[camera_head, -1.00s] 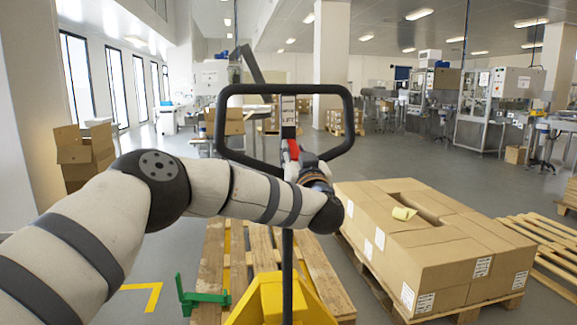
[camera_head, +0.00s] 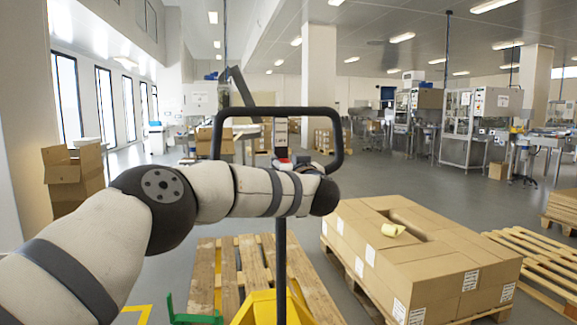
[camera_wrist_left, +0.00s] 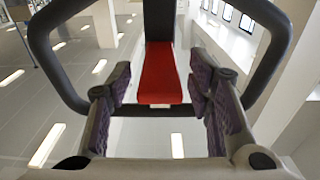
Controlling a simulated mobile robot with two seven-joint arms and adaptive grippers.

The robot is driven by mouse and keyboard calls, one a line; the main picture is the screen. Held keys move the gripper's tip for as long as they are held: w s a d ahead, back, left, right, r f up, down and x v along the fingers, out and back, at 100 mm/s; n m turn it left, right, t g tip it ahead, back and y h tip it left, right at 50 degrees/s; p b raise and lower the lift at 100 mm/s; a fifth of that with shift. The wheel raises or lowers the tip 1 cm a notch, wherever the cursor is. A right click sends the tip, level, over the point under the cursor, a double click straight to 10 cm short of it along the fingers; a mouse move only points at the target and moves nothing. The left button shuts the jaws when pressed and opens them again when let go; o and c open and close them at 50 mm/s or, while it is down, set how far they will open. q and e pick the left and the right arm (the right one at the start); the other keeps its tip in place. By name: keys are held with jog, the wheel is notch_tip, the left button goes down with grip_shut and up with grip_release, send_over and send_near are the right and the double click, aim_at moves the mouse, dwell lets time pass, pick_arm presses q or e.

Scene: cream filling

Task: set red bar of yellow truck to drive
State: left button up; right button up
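The yellow truck (camera_head: 262,309) stands low in front of me, with a black loop handle (camera_head: 347,135) on an upright shaft. My left gripper (camera_wrist_left: 159,88) is open, with one pair of finger pads on each side of the red bar; gaps show on both sides. In the head view my left arm mostly hides the gripper. My right gripper is not in view.
A pallet of cartons (camera_head: 440,262) stands at the right, with an empty wooden pallet (camera_head: 540,258) beyond it. Open cartons (camera_head: 75,178) stand at the left. The grey floor behind is largely clear.

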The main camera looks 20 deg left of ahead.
pick_arm(q)
jog(key=v, duration=1.2)
